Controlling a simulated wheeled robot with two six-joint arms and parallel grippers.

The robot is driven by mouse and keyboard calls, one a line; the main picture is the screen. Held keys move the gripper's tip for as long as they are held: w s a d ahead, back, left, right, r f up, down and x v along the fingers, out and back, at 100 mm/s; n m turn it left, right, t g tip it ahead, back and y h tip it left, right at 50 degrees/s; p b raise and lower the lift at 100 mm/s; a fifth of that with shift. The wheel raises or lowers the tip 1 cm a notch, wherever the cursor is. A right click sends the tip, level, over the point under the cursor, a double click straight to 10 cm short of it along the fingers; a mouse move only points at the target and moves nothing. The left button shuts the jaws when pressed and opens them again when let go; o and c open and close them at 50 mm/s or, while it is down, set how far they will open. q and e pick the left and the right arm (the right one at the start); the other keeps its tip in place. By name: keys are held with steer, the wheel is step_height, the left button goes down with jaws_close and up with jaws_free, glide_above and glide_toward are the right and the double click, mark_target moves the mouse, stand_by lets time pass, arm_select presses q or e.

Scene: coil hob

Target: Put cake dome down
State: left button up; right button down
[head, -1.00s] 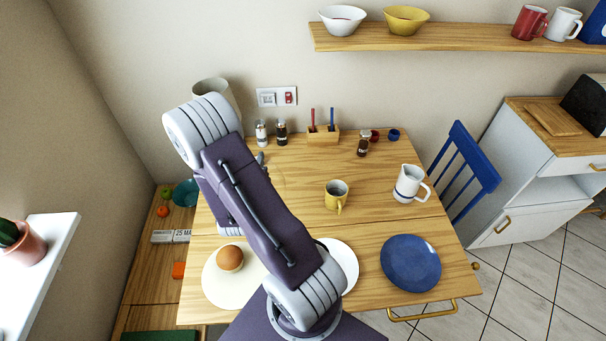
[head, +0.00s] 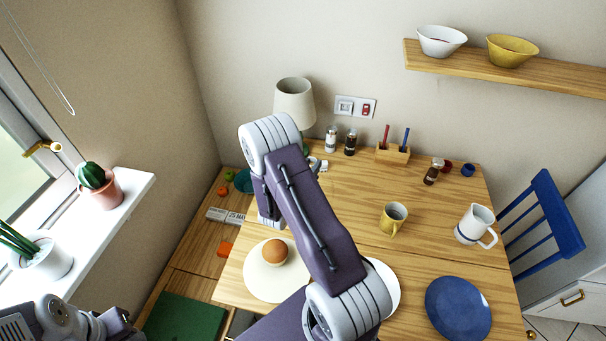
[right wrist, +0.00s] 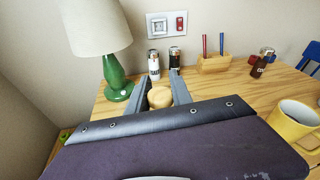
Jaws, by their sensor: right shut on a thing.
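My right gripper (right wrist: 160,92) is shut on a tan rounded piece (right wrist: 160,98), which looks like the knob of the cake dome. The dome's body cannot be made out in either view. In the head view my right arm hides most of this gripper; only a small grey-blue part (head: 317,164) shows by the lamp and the shakers. A bun (head: 275,251) sits uncovered on a cream round plate (head: 262,287) at the table's near left. Part of my left arm shows at the lower left, but its fingers do not.
A lamp (head: 294,103), salt and pepper shakers (head: 350,142) and a pen holder (head: 393,154) stand along the wall. A yellow mug (head: 393,220), white jug (head: 474,226), blue plate (head: 458,308) and partly hidden white plate (head: 389,287) are on the table (head: 345,195).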

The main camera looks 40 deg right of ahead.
steer(key=w+f, duration=0.1)
steer(key=w, duration=0.1)
steer(key=w+a+f, duration=0.1)
steer(key=shift+w+a+f, duration=0.1)
steer(key=shift+w+f, duration=0.05)
steer(key=shift+w, duration=0.25)
step_height(320, 180, down, 4)
steer(key=shift+s+f, duration=0.1)
steer(key=shift+f, duration=0.1)
steer(key=c, duration=1.1)
jaws_free()
steer(key=shift+c, duration=0.2)
